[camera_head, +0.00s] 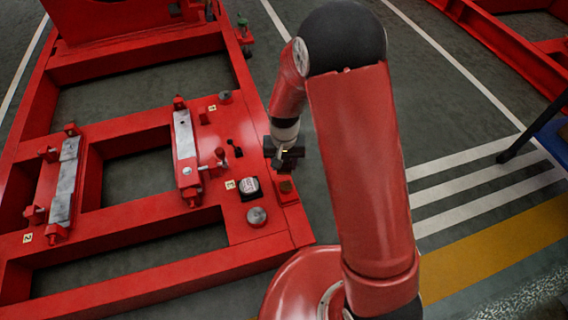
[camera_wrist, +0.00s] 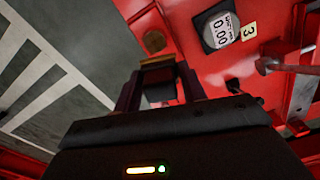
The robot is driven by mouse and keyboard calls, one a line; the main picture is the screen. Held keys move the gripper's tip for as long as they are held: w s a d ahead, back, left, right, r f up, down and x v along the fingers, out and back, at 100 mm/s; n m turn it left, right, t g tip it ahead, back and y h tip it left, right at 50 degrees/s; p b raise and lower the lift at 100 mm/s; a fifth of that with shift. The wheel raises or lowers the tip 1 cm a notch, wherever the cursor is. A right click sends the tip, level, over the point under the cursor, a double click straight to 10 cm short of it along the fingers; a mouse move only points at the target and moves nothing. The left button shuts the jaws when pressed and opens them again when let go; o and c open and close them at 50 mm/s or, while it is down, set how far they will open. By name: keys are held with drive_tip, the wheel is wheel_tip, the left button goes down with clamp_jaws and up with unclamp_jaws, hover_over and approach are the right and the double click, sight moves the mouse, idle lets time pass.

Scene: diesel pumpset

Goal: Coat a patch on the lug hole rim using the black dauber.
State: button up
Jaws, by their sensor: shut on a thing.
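My gripper (camera_head: 285,156) is over the right edge of the red frame, and its fingers also show in the wrist view (camera_wrist: 159,80). It is shut on the black dauber (camera_wrist: 160,92), a dark piece between the fingers; its tip is not clear. The likely lug hole (camera_head: 286,187) is a small brownish round spot on a red lug plate at the frame's right edge. In the wrist view this round spot (camera_wrist: 154,41) lies just beyond the fingers. I cannot tell whether the dauber touches the rim, and no coated patch can be made out.
A dial reading 0.00 (camera_head: 250,188) sits beside label 3, left of the lug; it also shows in the wrist view (camera_wrist: 221,29). A grey round disc (camera_head: 257,216) lies below it. Raised red brackets and a metal pad (camera_head: 184,135) stand farther left.

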drive_tip(key=shift+r+p, duration=0.3)
drive_tip(key=shift+r, duration=0.55)
drive_tip(key=shift+f, duration=0.1)
drive_tip(key=shift+w, duration=0.1)
drive_tip(key=w+a, duration=0.3)
drive_tip(key=w, duration=0.8)
drive_tip(key=shift+w+a, duration=0.15)
